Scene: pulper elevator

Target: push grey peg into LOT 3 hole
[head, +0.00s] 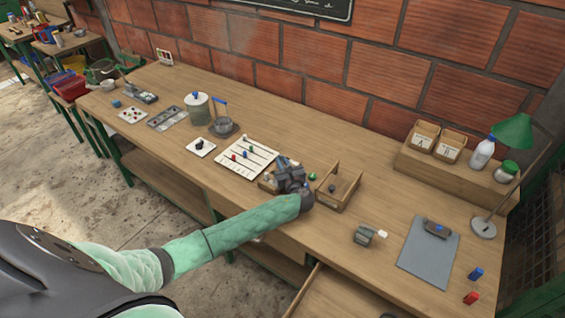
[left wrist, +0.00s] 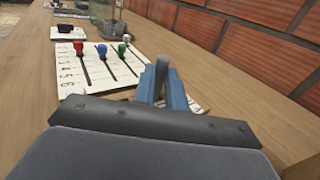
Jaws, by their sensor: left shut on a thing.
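My left gripper (head: 287,172) is above the bench at the near right corner of a white board (head: 233,170). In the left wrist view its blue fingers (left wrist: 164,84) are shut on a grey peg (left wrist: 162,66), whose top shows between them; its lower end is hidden. The board (left wrist: 72,79) has printed numbers and dark lines. A red peg (left wrist: 79,46), a blue peg (left wrist: 101,49) and a green peg (left wrist: 122,48) stand on it, side by side and apart from my fingers. I cannot make out the LOT labels or the LOT 3 hole. My right gripper is not in view.
A wooden tray (head: 338,203) is just right of the gripper. A canister (head: 197,107) and a small white card (head: 201,147) are left of the board. A brick wall runs behind.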

